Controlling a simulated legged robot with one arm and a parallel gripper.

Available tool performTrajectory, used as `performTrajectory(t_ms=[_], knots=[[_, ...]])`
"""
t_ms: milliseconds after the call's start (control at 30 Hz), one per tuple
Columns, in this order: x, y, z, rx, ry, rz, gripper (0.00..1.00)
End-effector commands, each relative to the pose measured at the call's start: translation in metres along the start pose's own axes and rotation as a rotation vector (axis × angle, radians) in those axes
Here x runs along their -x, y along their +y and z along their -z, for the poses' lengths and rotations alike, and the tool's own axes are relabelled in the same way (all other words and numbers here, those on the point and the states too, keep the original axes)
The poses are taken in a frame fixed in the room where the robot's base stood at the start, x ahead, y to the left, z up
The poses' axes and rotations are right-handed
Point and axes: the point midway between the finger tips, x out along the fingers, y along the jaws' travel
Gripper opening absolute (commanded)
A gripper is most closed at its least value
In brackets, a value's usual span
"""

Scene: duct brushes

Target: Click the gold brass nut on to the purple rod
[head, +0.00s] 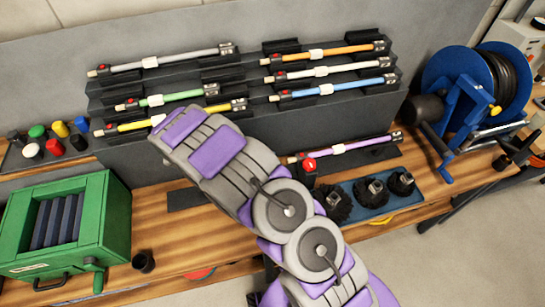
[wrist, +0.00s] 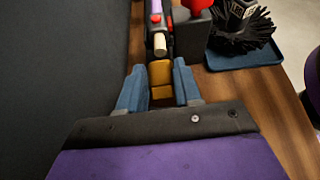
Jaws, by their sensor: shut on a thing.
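The purple rod (head: 345,147) lies level in the low black stand at the front right of the rack. In the wrist view its pale bare end (wrist: 159,43) points back toward my gripper. My gripper (wrist: 160,88) is shut on the gold brass nut (wrist: 160,76), which sits between the blue fingers. The nut is roughly in line with the rod's end and just short of it in the picture. I cannot tell whether they touch. In the head view my own arm hides the gripper and the nut.
A red knob (head: 309,165) stands on the black block beside the rod's end. A blue tray (head: 346,187) with black brushes lies in front. Several other rods rest on the grey rack (head: 240,120) behind. A green box (head: 65,230) stands left and a blue reel (head: 450,80) right.

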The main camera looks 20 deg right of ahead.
Motion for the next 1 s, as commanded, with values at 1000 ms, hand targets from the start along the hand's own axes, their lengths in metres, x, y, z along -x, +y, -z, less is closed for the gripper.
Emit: performTrajectory(t_ms=[1000], knots=[[-0.009, 0.0, -0.003, -0.002, 0.036, 0.004, 0.0]])
